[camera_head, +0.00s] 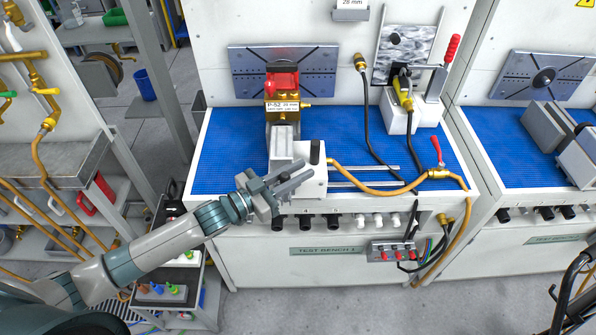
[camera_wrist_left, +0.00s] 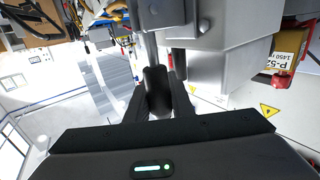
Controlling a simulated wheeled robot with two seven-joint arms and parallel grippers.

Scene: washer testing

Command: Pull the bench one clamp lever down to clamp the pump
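The clamp lever shows as an upright black handle (camera_head: 315,152) on the white clamp body (camera_head: 313,183) at the front of bench one. The pump (camera_head: 282,86), red and brass with a P-52 label, stands behind the clamp's grey block. My left gripper (camera_head: 300,173) is at the clamp's front, its fingers apart and just below the handle. In the left wrist view the black handle (camera_wrist_left: 157,88) on its grey rod lies between the two fingers (camera_wrist_left: 158,100). Whether they touch it is unclear. My right gripper is not in view.
An orange hose (camera_head: 375,192) and a red-handled valve (camera_head: 437,152) lie on the blue mat (camera_head: 225,150) to the right. Black hoses hang behind. A second bench (camera_head: 515,150) stands at right. A shelf rack (camera_head: 50,150) is at left.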

